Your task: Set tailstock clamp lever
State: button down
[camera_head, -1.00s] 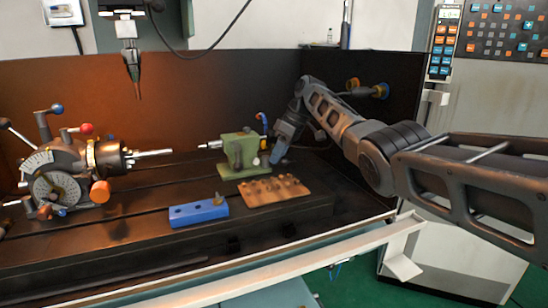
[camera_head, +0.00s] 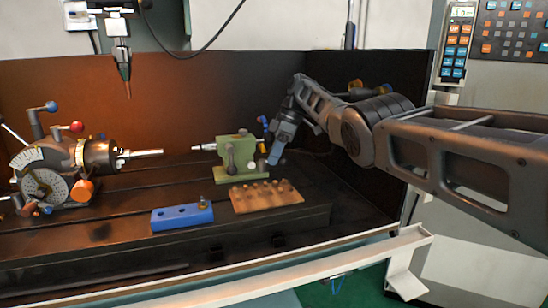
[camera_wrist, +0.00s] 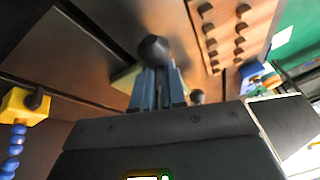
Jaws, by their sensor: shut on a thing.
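The green tailstock (camera_head: 236,176) stands on the dark slotted table, its silver centre pointing left. A sliver of its green body shows in the wrist view (camera_wrist: 124,78). My gripper (camera_head: 274,160) is at the tailstock's right end, pointing down. In the wrist view its blue fingers (camera_wrist: 156,74) are closed around a dark ball knob (camera_wrist: 153,48), which looks like the end of the clamp lever. The knob sticks out at the fingertips. The lever's shaft is hidden, so I cannot tell its angle.
A brown block with several pegs (camera_head: 264,196) and a blue block (camera_head: 182,217) lie in front of the tailstock. The indexing head (camera_head: 62,172) stands at the left. A yellow-and-blue jointed hose (camera_wrist: 18,115) is close to my gripper. A dark wall stands behind.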

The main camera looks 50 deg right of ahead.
jog(key=shift+s+f, duration=0.3)
jog(key=shift+f, duration=0.1)
jog(key=c, duration=1.4)
grip_release()
jog(key=shift+c, duration=0.2)
jog(key=o, duration=0.4)
jog(key=shift+w+r, duration=0.1)
jog(key=shift+r, duration=0.1)
jog(key=shift+r, duration=0.1)
